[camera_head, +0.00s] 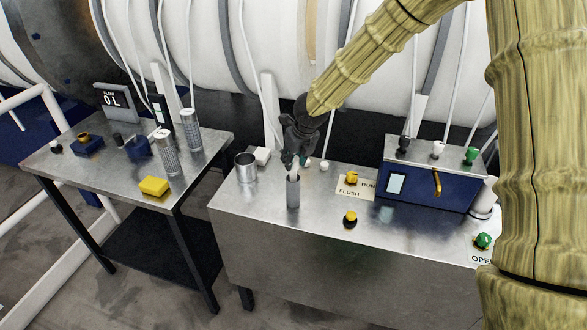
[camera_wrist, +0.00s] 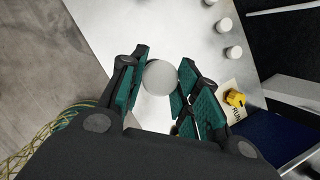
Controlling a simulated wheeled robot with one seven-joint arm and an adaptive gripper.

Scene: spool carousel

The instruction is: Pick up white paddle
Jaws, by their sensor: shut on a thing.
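My gripper (camera_head: 294,160) points down over the metal bench (camera_head: 240,205), just above an upright grey cylinder (camera_head: 293,192). A small white piece, which I take to be the top of the white paddle (camera_head: 293,174), shows between the fingertips and the cylinder; the rest of it is hidden. In the wrist view, a round pale end (camera_wrist: 160,77) sits between the green-padded fingers, and my gripper is shut on it. What lies below this round end is hidden, and I cannot tell whether the paddle is still inside the cylinder.
A metal cup (camera_head: 245,168) and a white block (camera_head: 262,155) stand left of my gripper. A yellow knob (camera_head: 351,178) and a blue box (camera_head: 428,184) are to the right. A yellow sponge-like block (camera_head: 154,186) lies on the left table. The bench front is mostly clear.

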